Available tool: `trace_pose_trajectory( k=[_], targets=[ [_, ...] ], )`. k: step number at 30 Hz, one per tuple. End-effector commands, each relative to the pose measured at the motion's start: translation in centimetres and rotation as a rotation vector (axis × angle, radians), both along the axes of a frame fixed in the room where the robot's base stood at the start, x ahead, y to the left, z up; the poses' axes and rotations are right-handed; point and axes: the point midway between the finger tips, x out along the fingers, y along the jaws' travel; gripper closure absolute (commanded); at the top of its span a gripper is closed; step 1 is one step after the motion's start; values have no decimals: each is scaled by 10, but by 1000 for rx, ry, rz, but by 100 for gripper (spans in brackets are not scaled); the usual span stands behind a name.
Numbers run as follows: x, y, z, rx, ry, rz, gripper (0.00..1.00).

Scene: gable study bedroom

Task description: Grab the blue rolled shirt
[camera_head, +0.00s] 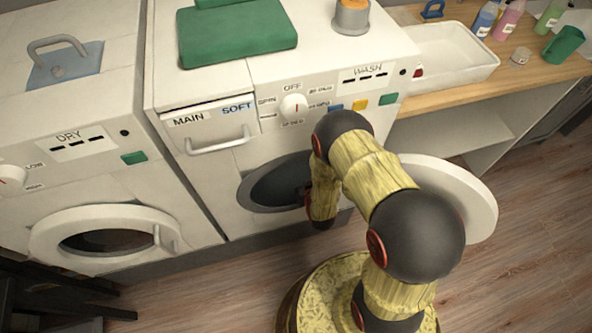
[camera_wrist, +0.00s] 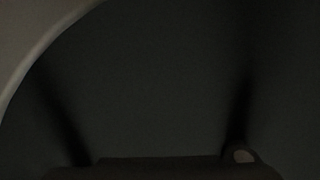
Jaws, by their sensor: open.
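No blue rolled shirt can be made out in either view. The washing machine (camera_head: 225,190) has its round door (camera_head: 470,195) swung open to the right. Its drum opening (camera_head: 268,190) is dark inside, and no contents can be told. My gripper (camera_head: 300,197) is at the right side of this opening, mostly hidden by my own arm. The wrist view is very dark. It shows a plain grey-black surface with a pale curved rim (camera_wrist: 28,65) at upper left. Nothing is seen held in my open gripper.
A dryer (camera_head: 65,190) with a shut round door stands at left. A folded green cloth (camera_head: 237,35) and a grey-orange container (camera_head: 351,17) are on the washer. A white basin (camera_head: 450,75), bottles (camera_head: 487,18) and a green cup (camera_head: 564,45) stand on the counter. Floor is clear at right.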

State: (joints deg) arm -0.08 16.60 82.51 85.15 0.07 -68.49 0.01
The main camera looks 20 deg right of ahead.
Motion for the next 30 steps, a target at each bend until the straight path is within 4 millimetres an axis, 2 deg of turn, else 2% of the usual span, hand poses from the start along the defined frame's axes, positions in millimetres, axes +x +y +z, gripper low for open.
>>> trace_pose_trajectory(
  k=[10, 18, 30],
  targets=[
    [39, 0, -22, 0, 0, 0, 43],
    [43, 0, -20, 0, 0, 0, 43],
    [43, 0, -21, 0, 0, 0, 66]
  ],
)
